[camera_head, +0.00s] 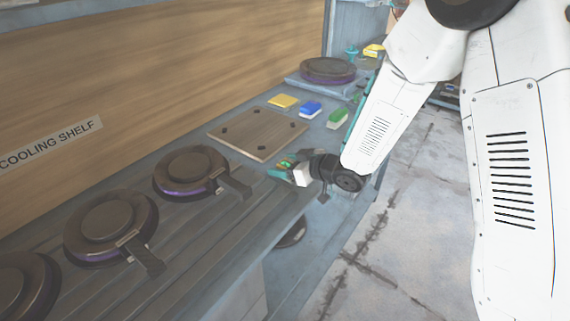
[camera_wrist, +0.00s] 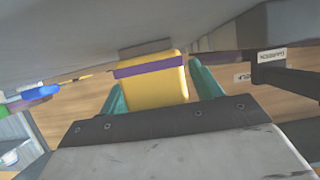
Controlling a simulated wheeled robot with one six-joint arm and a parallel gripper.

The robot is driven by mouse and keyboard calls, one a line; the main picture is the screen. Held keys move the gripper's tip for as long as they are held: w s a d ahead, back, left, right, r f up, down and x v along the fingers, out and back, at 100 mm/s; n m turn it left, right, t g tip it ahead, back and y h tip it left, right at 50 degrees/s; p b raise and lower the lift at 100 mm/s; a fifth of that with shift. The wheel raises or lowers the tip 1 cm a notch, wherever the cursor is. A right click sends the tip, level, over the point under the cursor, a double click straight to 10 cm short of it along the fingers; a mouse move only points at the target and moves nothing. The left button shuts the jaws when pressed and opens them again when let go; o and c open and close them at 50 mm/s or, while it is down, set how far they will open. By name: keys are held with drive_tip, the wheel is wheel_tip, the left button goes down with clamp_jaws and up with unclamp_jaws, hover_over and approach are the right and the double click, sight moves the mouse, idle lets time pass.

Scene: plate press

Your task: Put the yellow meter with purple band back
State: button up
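The yellow meter with purple band (camera_wrist: 158,92) is between the teal fingers of my gripper (camera_wrist: 156,88) in the wrist view. Its purple band runs across near the upper end. The fingers appear to touch both sides of it, so my gripper looks shut on it. In the head view my gripper (camera_head: 284,172) is low at the shelf's front edge, by the handle of the farthest shelf plate; the meter cannot be made out there.
Dark round plates with purple rims (camera_head: 190,173) stand along the cooling shelf (camera_head: 200,258), handles facing front. A wooden board (camera_head: 258,134) lies beyond. Yellow (camera_head: 284,101), blue (camera_head: 311,109) and green (camera_head: 338,118) blocks sit behind it, near another round plate (camera_head: 327,70).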

drive_tip(key=shift+r, duration=0.2)
drive_tip(key=v, duration=1.2)
drive_tip(key=s+d+r+m+h, duration=0.2)
drive_tip(key=d+r+m+h, duration=0.1)
drive_tip(key=d+r+h, duration=0.4)
drive_tip(key=s+d+r+m+h, duration=0.3)
drive_tip(key=d+m+h, duration=0.1)
drive_tip(key=d, duration=0.6)
drive_tip(key=s+r+m+g, duration=0.1)
drive_tip(key=s+r+g, duration=0.1)
drive_tip(key=s, duration=0.9)
drive_tip(key=s+r+m+g, duration=0.2)
drive_tip(key=s+g, duration=0.3)
drive_tip(key=s, duration=0.7)
drive_tip(key=shift+s+a+r, duration=0.3)
drive_tip(key=shift+a+r, duration=0.1)
drive_tip(key=shift+r, duration=0.05)
